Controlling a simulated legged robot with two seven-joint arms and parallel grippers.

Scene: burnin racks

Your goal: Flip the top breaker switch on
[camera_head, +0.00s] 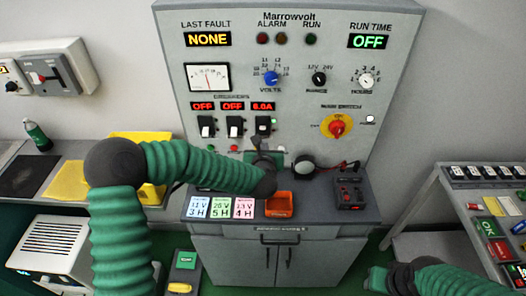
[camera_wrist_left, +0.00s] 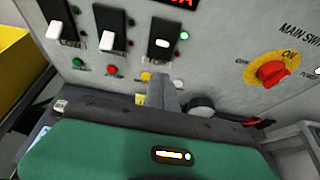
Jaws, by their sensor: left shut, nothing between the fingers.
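Three black breaker switches with white toggles sit side by side on the grey panel: left (camera_head: 206,126), middle (camera_head: 234,126) and right (camera_head: 263,125). None stands above the others. The displays over the left and middle ones read OFF; the right one shows an amp figure in red. In the left wrist view, the left (camera_wrist_left: 55,30) and middle (camera_wrist_left: 106,38) toggles stick out low; a green lamp glows beside the right switch (camera_wrist_left: 163,40). My left gripper (camera_head: 257,143) is shut and empty, just below the right switch; its fingers (camera_wrist_left: 162,92) appear apart from it.
A red rotary main switch (camera_head: 337,126) on a yellow plate is to the right. Colored cards (camera_head: 220,207), an orange tray (camera_head: 279,205) and a dark meter box (camera_head: 349,193) lie on the ledge. My right arm shows at bottom right, its gripper unclear.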

